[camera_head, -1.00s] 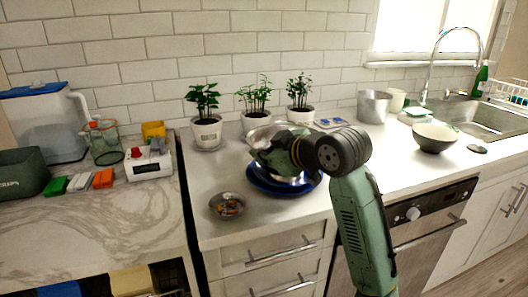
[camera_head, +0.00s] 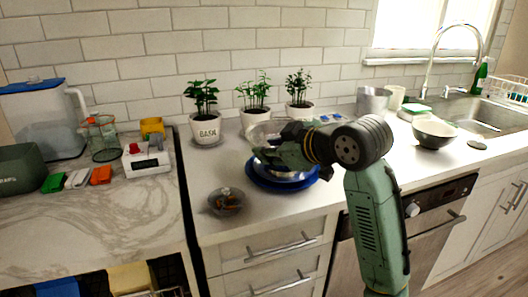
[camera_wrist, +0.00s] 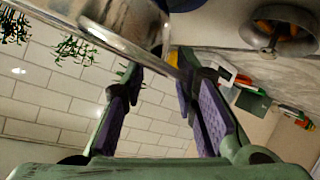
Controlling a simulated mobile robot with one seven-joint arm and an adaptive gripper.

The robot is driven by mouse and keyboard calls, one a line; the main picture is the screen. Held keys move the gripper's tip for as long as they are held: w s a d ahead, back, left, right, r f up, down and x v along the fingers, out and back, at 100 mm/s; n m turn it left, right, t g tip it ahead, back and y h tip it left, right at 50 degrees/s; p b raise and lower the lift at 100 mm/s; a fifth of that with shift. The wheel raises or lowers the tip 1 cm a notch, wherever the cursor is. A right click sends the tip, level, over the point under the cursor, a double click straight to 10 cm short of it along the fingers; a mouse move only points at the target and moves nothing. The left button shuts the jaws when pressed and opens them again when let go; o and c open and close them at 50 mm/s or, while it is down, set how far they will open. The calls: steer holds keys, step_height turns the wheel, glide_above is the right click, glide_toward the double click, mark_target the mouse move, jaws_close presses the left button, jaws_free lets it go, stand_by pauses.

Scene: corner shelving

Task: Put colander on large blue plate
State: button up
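The large blue plate (camera_head: 252,182) lies on the white counter near its front left, its rim showing around a shiny metal colander (camera_head: 284,175). The colander appears to rest on the plate, partly covered by my gripper. In the wrist view the colander (camera_wrist: 115,25) fills the upper left, and its rim crosses in front of my fingertips. My gripper (camera_wrist: 158,80) is open, with wall tiles visible between its purple-padded fingers. In the head view my gripper (camera_head: 268,156) is just above the colander and plate; its fingertips are hard to make out there.
A small bowl with orange-brown contents (camera_head: 227,203) sits at the front left of the plate. Potted plants (camera_head: 206,128) stand along the wall, and a clear or metal vessel (camera_head: 262,133) is behind the plate. A dark bowl (camera_head: 435,134) is at right; the counter front there is clear.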

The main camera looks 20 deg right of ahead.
steer(key=b+v, duration=0.1)
steer(key=v, duration=0.7)
steer(key=shift+s, duration=0.3)
steer(key=shift+r, duration=0.1)
